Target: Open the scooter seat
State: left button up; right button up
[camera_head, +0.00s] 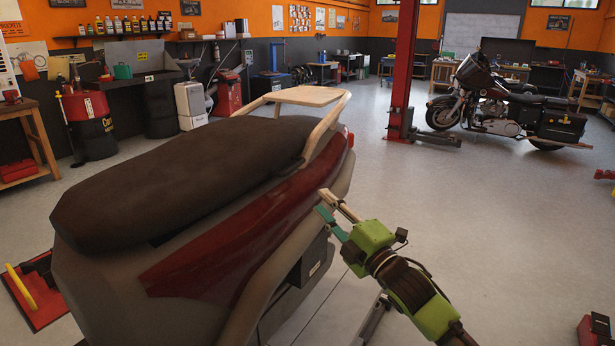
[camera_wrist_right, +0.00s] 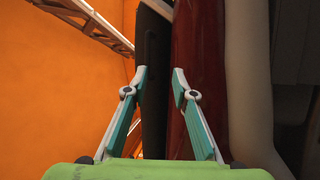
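The scooter (camera_head: 240,232) stands close in front of me, with a grey body and dark red side panel. Its long dark brown seat (camera_head: 190,170) lies down flat along the top, with a narrow dark gap under its near edge. My right gripper (camera_head: 322,202) is beside the scooter's right side, near the rear of the red panel. In the right wrist view my right gripper (camera_wrist_right: 160,74) has its fingertips apart with nothing held. The red panel (camera_wrist_right: 187,35) and a dark strip, probably the seat (camera_wrist_right: 154,50), lie beyond the fingers. My left gripper is not in view.
A pale rear rack (camera_head: 305,96) rises behind the seat. A red lift post (camera_head: 402,75) and a parked motorcycle (camera_head: 510,108) stand farther back. A red toolbox (camera_head: 595,330) is at the lower right. The floor right of the scooter is mostly clear.

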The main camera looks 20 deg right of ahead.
aim_at(295, 166)
jog(key=shift+n, duration=0.3)
jog(key=r+p+x, duration=0.1)
jog(key=x, duration=0.3)
jog(key=r+p+x, duration=0.1)
jog(key=x, duration=0.2)
jog(key=p+x, duration=0.1)
jog(key=x, duration=0.3)
jog(key=shift+a+r, duration=0.2)
jog(key=shift+r, duration=0.25)
jog(key=shift+p+x, duration=0.4)
jog(key=shift+x, duration=0.5)
grip_shut()
